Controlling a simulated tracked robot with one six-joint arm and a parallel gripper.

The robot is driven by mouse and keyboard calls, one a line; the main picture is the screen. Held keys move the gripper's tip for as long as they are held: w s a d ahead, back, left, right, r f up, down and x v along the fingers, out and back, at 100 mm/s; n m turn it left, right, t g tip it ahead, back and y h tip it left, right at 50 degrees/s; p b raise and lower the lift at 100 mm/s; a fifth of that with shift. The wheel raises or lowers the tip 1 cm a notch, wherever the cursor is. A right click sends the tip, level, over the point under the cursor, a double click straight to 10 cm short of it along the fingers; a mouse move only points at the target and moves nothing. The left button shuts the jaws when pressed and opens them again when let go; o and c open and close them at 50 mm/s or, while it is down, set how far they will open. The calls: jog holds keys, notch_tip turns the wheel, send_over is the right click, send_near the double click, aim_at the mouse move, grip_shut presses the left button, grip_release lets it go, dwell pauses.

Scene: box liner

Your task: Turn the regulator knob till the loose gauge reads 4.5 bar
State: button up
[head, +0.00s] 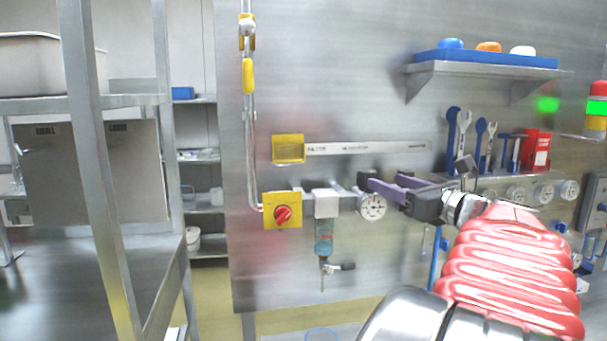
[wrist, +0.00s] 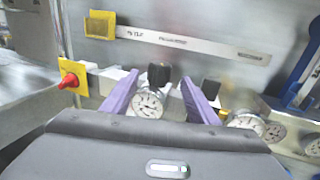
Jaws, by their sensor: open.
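My gripper (head: 385,182) is open, its two purple fingers reaching toward the pipe line on the steel panel. In the wrist view the black regulator knob (wrist: 159,76) stands between the fingertips, with gaps visible on both sides. A round white gauge (wrist: 149,103) sits just below the knob; it also shows in the head view (head: 373,206). Its needle is too small to read surely. In the head view the fingers partly cover the knob. I cannot tell which gauge is the loose one; several more gauges (head: 543,192) are at the right.
A red rotary switch (head: 283,214) on a yellow plate and a teal filter bowl (head: 324,238) are left of the gauge. A label strip (head: 365,148) runs above. A second black block (wrist: 210,89) is beside the right finger.

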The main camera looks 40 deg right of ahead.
aim_at(368, 175)
jog(key=x, duration=0.9)
jog(key=shift+c, duration=0.2)
jog(key=c, duration=1)
jog(key=shift+n+y, duration=0.4)
jog(key=shift+y, duration=0.2)
jog(key=shift+n+y, duration=0.3)
jog(key=shift+y, duration=0.2)
jog(key=shift+n+y, duration=1.7)
jog(key=shift+y, duration=0.8)
